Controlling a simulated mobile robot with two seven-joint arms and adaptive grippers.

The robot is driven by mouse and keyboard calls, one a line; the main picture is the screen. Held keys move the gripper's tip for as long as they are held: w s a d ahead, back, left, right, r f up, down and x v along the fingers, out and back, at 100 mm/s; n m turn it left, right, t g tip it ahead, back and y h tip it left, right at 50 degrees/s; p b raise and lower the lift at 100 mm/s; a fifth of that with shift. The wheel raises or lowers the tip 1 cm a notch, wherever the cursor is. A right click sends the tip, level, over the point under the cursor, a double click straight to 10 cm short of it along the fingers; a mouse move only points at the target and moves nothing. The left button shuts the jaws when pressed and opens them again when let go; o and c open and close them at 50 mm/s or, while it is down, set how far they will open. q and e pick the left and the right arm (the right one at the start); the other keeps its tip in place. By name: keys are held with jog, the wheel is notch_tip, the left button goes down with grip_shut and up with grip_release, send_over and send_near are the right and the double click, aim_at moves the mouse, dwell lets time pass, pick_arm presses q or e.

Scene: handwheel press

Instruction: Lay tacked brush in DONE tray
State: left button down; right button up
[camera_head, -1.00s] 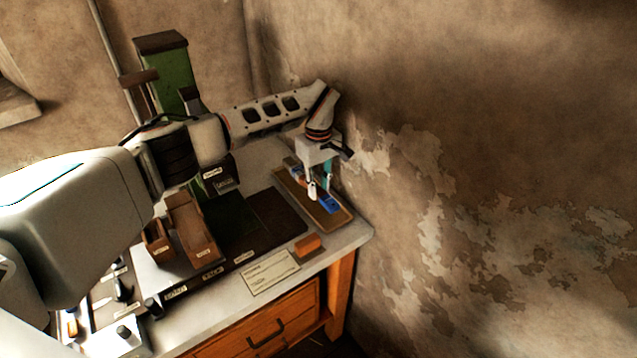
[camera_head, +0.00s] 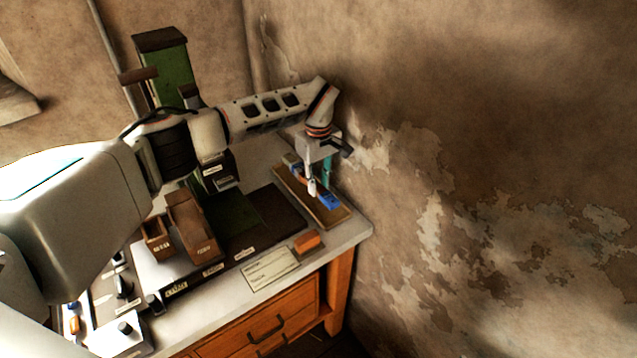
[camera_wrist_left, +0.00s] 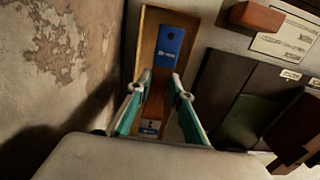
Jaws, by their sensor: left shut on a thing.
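The brush (camera_head: 330,201) has a blue end with a pale label and lies along the wooden tray (camera_head: 345,216) at the back right of the bench. In the left wrist view, its blue end (camera_wrist_left: 171,50) shows beyond my fingertips, over the tray (camera_wrist_left: 148,30). My left gripper (camera_head: 317,188) reaches down over the tray from above. In the left wrist view the fingers of this gripper (camera_wrist_left: 156,84) stand on either side of the brush, shut on it. The gripped part is partly hidden. I cannot tell whether the brush touches the tray floor. My right gripper is out of view.
A dark mat (camera_head: 285,215) lies left of the tray. An orange-brown block (camera_head: 307,241) and a paper card (camera_head: 270,269) lie near the front edge. Brown bins (camera_head: 192,228) and a green press column (camera_head: 165,70) stand left. The stained wall (camera_head: 450,180) is close on the right.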

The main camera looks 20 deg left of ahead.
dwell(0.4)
pick_arm(q)
jog(key=shift+f, duration=0.2)
jog(key=shift+f+b, duration=0.95)
jog(key=shift+f, duration=0.3)
jog(key=c, duration=1.7)
grip_release()
jog(key=shift+a, duration=0.1)
notch_tip(320, 180, up, 12)
